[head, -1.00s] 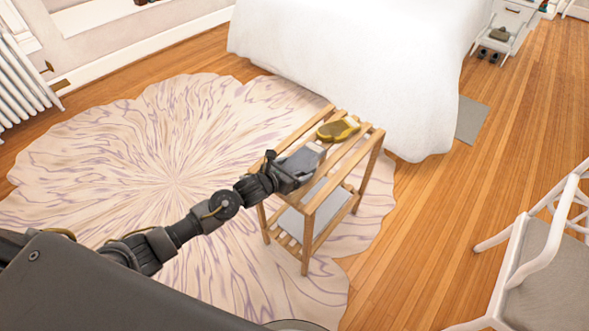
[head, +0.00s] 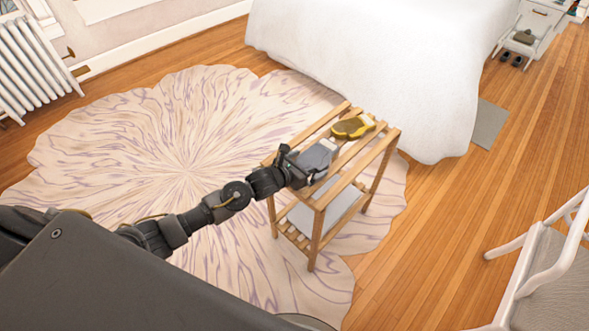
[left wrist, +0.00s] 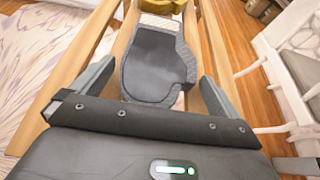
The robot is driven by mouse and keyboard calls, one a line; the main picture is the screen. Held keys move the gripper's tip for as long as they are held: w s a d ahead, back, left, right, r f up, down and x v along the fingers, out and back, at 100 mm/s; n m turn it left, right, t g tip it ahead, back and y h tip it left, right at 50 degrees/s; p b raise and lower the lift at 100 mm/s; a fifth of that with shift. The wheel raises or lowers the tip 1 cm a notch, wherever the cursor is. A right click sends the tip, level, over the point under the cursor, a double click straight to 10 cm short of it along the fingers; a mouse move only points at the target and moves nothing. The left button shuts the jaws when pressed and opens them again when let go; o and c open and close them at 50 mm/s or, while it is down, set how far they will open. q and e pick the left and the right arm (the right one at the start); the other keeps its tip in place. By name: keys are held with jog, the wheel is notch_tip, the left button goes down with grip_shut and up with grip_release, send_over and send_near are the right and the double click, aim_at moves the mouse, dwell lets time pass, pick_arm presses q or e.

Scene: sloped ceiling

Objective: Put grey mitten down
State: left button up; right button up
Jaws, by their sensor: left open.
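The grey mitten (left wrist: 155,62) lies on the top slats of a small wooden rack, between the fingers of my left gripper in the left wrist view. It also shows in the head view (head: 317,157), partly hidden by the gripper. My left gripper (head: 306,164) is open, with its two fingers (left wrist: 158,92) apart on either side of the mitten and a visible gap to each. A yellow mitten (head: 353,126) lies on the rack just beyond the grey one. My right gripper is not in view.
The wooden rack (head: 382,147) has a lower shelf holding a flat grey-white item (head: 327,208). A white-covered bed (head: 370,65) stands behind it. A white chair (head: 550,262) is at right. A round patterned rug (head: 150,150) lies beneath.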

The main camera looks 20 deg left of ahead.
pick_arm(q)
jog(key=v, duration=1.2)
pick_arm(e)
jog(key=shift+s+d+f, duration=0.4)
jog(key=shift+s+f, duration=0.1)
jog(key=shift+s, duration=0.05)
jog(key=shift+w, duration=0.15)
